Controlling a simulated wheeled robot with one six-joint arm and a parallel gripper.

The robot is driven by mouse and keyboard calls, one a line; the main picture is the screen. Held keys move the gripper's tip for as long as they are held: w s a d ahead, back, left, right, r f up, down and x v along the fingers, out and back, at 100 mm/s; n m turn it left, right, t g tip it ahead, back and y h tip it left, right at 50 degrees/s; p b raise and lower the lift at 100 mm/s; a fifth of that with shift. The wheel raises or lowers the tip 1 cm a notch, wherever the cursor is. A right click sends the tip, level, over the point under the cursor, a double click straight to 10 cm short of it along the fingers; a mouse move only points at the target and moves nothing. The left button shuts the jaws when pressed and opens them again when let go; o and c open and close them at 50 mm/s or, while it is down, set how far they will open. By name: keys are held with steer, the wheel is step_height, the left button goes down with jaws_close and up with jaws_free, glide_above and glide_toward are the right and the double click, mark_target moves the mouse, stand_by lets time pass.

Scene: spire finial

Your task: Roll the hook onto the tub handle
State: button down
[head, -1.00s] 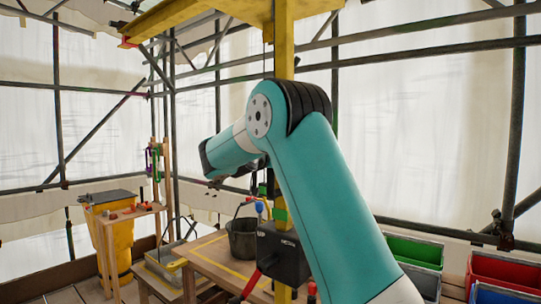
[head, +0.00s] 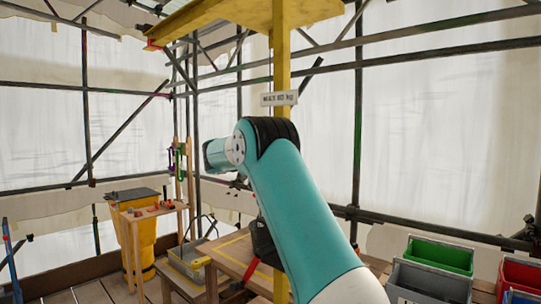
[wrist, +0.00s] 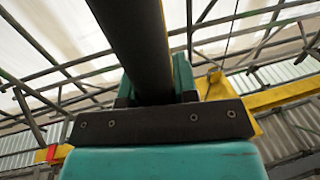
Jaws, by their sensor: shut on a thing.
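My gripper (head: 238,183) shows in the head view only as a small dark shape under the end of my teal arm.
A yellow post (head: 281,60) carries an overhead yellow beam (head: 215,22), a sign (head: 279,98) and a dark box (head: 262,240). Left are a yellow bin (head: 140,235) and scaffold; right, coloured crates (head: 440,255).

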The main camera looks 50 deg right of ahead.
steer(key=c, duration=1)
jaws_free()
steer(key=shift+w+a, duration=0.15)
steer(key=shift+a, duration=0.05)
steer(key=shift+o, duration=0.6)
steer(key=shift+d, duration=0.2)
steer(key=s+a+b, duration=0.2)
steer(key=a+b, duration=0.5)
steer(key=a, duration=1)
steer(key=shift+s+a, duration=0.15)
